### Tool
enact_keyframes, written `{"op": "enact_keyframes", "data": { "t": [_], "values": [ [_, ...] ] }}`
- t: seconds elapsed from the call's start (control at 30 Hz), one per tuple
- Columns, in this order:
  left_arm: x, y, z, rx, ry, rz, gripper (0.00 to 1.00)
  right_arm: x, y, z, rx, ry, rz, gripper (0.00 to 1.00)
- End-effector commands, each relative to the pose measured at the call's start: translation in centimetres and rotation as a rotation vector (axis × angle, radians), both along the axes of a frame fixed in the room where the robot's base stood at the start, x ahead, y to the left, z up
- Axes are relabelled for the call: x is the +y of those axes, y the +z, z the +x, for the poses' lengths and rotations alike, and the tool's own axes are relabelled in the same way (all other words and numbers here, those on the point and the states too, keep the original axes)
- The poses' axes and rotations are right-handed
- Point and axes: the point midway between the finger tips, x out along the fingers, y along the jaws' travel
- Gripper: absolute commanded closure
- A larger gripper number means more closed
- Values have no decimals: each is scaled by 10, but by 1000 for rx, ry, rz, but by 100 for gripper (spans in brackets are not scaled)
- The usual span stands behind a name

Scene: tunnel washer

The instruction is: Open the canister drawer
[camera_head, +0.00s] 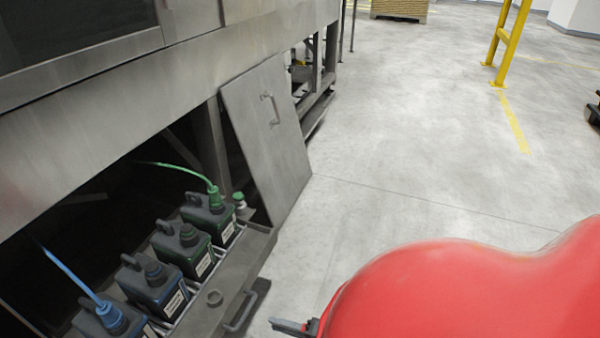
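The canister drawer (262,240) is at the lower left, low under the washer. It holds a row of several dark canisters, one with a green hose (210,187) and one with a blue hose (75,277). The canister tops are exposed, and the drawer seems to stand out at least partly from the dark opening. A grey bar handle (240,313) is on its front. My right gripper (286,325) shows only as a small dark tip at the bottom edge, right of the handle and apart from it. Its finger opening is unclear. My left gripper is out of view.
A grey metal panel (265,135) with a handle leans at a tilt against the washer frame, just beyond the drawer. The grey floor (400,180) to the right is open. A yellow post (508,45) stands at the far right.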

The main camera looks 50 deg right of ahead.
Motion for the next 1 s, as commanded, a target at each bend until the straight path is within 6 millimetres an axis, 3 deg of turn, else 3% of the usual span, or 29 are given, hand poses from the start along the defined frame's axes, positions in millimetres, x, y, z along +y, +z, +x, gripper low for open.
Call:
{"op": "enact_keyframes", "data": {
  "t": [0.1,0.3,1.0],
  "values": [
    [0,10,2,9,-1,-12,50,-12,9,-25,2,-7,-2,68],
    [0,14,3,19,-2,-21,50,-20,12,-49,1,-4,-3,68],
    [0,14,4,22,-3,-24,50,-21,12,-54,0,-2,-2,68]
  ]
}}
